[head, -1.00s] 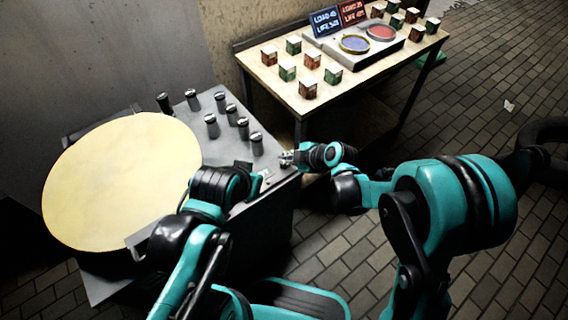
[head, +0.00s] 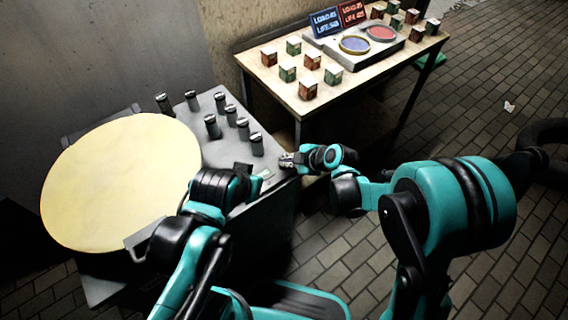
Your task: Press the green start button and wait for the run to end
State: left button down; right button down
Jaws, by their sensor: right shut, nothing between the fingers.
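A grey machine cabinet (head: 222,145) stands at the left with a large pale yellow disc (head: 120,180) on its top. My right gripper (head: 286,160) is shut and empty at the right edge of the cabinet top. A small pale green patch (head: 266,174) shows on the cabinet edge just left of and below it; I cannot tell if this is the start button. No green button shows clearly, and the gripper may cover it. My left gripper (head: 243,169) is mostly hidden behind its own wrist, over the cabinet's front edge; its jaws cannot be made out.
Several dark cylinders (head: 212,126) stand on the cabinet top. A table (head: 300,106) behind holds red and green boxes, a two-pan device (head: 368,54), a blue display (head: 325,22) and a red display (head: 352,14). Tiled floor (head: 470,110) is open at the right.

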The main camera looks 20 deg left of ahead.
jog(key=shift+r, duration=0.1)
jog(key=shift+r+p, duration=0.55)
jog(key=shift+r, duration=0.2)
notch_tip(320, 180, up, 5)
jog(key=p, duration=0.3)
jog(key=shift+p, duration=0.4)
dwell(0.6)
